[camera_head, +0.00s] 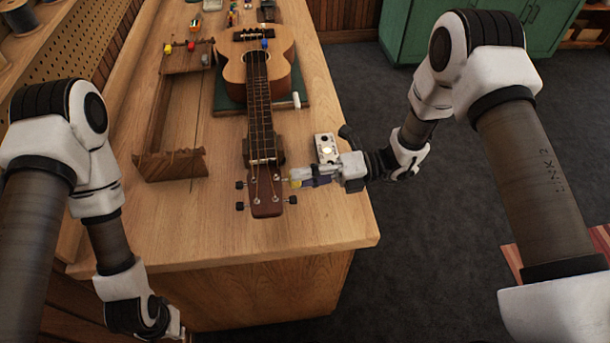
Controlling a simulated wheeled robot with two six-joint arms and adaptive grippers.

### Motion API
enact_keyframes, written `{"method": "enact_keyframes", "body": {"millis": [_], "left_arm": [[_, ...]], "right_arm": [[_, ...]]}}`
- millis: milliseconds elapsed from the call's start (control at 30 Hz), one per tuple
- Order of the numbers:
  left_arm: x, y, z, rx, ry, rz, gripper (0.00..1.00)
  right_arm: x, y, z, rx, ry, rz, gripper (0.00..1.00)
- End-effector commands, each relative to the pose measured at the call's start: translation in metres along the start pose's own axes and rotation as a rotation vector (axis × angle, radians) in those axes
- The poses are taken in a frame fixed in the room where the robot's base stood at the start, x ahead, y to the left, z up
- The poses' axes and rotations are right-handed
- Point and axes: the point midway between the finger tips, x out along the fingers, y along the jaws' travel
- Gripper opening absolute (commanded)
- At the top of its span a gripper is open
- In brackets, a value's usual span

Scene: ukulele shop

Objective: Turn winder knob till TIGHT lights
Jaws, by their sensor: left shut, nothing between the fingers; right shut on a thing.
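A ukulele (281,75) lies on the bench with its headstock (267,192) toward me and tuning pegs along both sides. My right gripper (299,178) is just right of the headstock, beside the upper right peg. A small pale box (327,148) with a round light spot stands just behind the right gripper; I cannot read any TIGHT label. My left gripper (178,330) is shut and empty, low at the bottom left, off the bench's front.
A wooden tray (172,165) stands left of the ukulele, with small coloured items on a rack (195,47) at its far end. A green mat (230,100) lies under the ukulele's body. The bench top (215,235) is clear in front. Green cabinets (470,20) stand beyond.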

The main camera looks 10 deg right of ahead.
Motion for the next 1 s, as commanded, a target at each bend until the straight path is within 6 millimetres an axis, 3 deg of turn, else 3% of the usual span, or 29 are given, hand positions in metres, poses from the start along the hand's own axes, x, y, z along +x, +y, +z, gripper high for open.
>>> {"method": "enact_keyframes", "body": {"millis": [200, 233, 267, 300, 667, 767, 1000], "left_arm": [[0.0, 0.0, 0.0, 0.0, 0.0, 0.0, 0.0], [0.0, 0.0, 0.0, 0.0, 0.0, 0.0, 0.0], [0.0, 0.0, 0.0, 0.0, 0.0, 0.0, 0.0], [0.0, 0.0, 0.0, 0.0, 0.0, 0.0, 0.0], [0.0, 0.0, 0.0, 0.0, 0.0, 0.0, 0.0], [0.0, 0.0, 0.0, 0.0, 0.0, 0.0, 0.0], [0.0, 0.0, 0.0, 0.0, 0.0, 0.0, 0.0]], "right_arm": [[0.0, 0.001, 0.001, -0.003, -0.001, 0.001, 0.04], [0.0, 0.001, 0.001, -0.003, -0.001, 0.001, 0.49], [0.0, 0.001, 0.001, -0.003, -0.001, 0.001, 0.6], [0.0, 0.001, 0.001, -0.003, -0.001, 0.0, 0.64], [-0.006, 0.0, 0.001, -0.002, -0.003, 0.0, 0.64], [-0.021, 0.0, 0.002, -0.003, -0.006, -0.001, 0.64], [-0.083, 0.0, 0.002, -0.004, -0.006, 0.0, 0.64]]}}
